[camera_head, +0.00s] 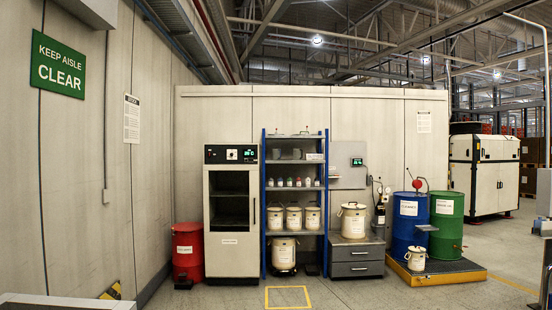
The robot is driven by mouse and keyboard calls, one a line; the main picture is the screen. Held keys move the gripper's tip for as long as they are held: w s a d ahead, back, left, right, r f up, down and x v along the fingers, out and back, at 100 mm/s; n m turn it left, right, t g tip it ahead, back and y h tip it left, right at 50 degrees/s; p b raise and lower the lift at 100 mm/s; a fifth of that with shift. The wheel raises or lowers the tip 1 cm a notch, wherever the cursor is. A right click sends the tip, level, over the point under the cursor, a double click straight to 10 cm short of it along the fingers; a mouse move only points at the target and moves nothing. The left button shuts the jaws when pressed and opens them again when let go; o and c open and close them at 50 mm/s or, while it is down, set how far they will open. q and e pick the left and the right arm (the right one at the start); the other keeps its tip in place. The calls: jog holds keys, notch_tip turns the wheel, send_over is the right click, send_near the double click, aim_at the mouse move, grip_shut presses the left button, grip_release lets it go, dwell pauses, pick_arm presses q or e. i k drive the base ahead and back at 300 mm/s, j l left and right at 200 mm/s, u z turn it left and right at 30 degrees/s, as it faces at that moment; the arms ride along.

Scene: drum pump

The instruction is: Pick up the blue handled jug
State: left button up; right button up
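I cannot make out a jug with a blue handle. Several cream lidded containers with labels show: a row (293,218) on a shelf, a larger one (284,253) low in the same rack, one (353,220) on a grey drawer cabinet (357,269), and a small one (416,259) at the front of the drum pallet. Handle colours are too small to tell. Neither of my grippers is in view.
A blue drum (408,228) and a green drum (446,223) stand on a yellow-edged pallet (456,273). A blue-post rack (264,200), a glass-door cabinet (232,261) and a red bin (187,251) line the wall. Floor before them is clear, with a yellow square (288,288).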

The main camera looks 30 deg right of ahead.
aim_at(276, 153)
jog(key=i+l+z, duration=0.9)
jog(key=i, duration=0.6)
jog(key=i+z, duration=0.45)
jog(key=i, duration=2.75)
jog(key=i+u, duration=0.1)
jog(key=i, duration=0.55)
jog(key=i+l+u, duration=0.1)
jog(key=i, duration=0.5)
jog(key=i+l+u, duration=0.1)
jog(key=i, duration=0.55)
jog(key=l, duration=0.1)
